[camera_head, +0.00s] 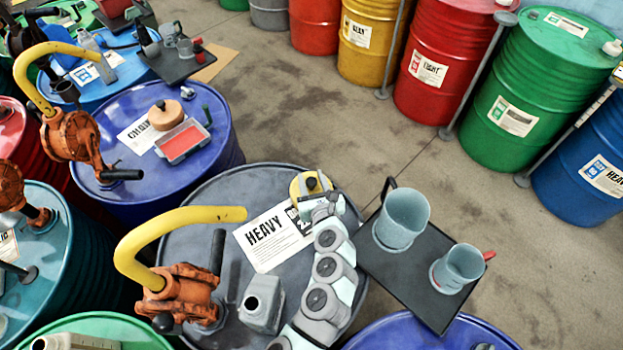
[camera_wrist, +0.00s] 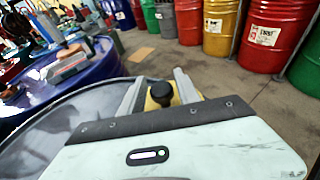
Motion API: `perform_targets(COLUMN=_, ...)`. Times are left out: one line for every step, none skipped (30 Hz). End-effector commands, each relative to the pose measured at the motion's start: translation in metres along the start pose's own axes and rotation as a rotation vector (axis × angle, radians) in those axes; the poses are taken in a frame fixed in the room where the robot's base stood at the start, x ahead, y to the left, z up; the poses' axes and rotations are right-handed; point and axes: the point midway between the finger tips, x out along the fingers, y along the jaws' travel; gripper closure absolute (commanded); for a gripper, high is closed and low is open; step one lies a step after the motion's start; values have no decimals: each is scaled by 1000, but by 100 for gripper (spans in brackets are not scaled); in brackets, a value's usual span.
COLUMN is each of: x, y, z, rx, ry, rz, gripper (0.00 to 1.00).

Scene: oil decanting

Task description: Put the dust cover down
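The dust cover (camera_head: 299,187) is a small yellow round piece with a black knob on top. It is at the far edge of the grey HEAVY drum (camera_head: 200,190), beyond the white label. My gripper (camera_head: 322,203) reaches it from the near side. In the wrist view the dust cover (camera_wrist: 151,103) sits between the two grey fingers of my gripper (camera_wrist: 158,90), which appear closed on its sides. Its underside is hidden, so I cannot tell whether it touches the drum top.
An orange hand pump (camera_head: 185,290) with a yellow spout and a grey can (camera_head: 262,303) stand on the HEAVY drum. A dark tray (camera_head: 405,278) with two grey-blue jugs is at its right. Left of the label is bare drum top.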

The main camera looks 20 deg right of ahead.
Motion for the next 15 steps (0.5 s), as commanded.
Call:
perform_targets(x=0, y=0, z=0, rx=0, ry=0, rz=0, gripper=56)
perform_targets(x=0, y=0, z=0, rx=0, ry=0, rz=0, gripper=54)
perform_targets(x=0, y=0, z=0, rx=0, ry=0, rz=0, gripper=50)
perform_targets(x=0, y=0, z=0, rx=0, ry=0, rz=0, gripper=49)
perform_targets(x=0, y=0, z=0, rx=0, ry=0, rz=0, gripper=49)
perform_targets(x=0, y=0, z=0, rx=0, ry=0, rz=0, gripper=49)
perform_targets(x=0, y=0, z=0, rx=0, ry=0, rz=0, gripper=49)
perform_targets(x=0, y=0, z=0, rx=0, ry=0, rz=0, gripper=49)
perform_targets(x=0, y=0, z=0, rx=0, ry=0, rz=0, gripper=49)
perform_targets(x=0, y=0, z=0, rx=0, ry=0, rz=0, gripper=49)
perform_targets(x=0, y=0, z=0, rx=0, ry=0, rz=0, gripper=49)
perform_targets(x=0, y=0, z=2, rx=-1, ry=0, rz=0, gripper=49)
perform_targets(x=-1, y=0, z=4, rx=-1, ry=0, rz=0, gripper=49)
perform_targets(x=-2, y=0, z=6, rx=-2, ry=0, rz=1, gripper=49)
perform_targets(x=-3, y=0, z=11, rx=-2, ry=-1, rz=1, gripper=49)
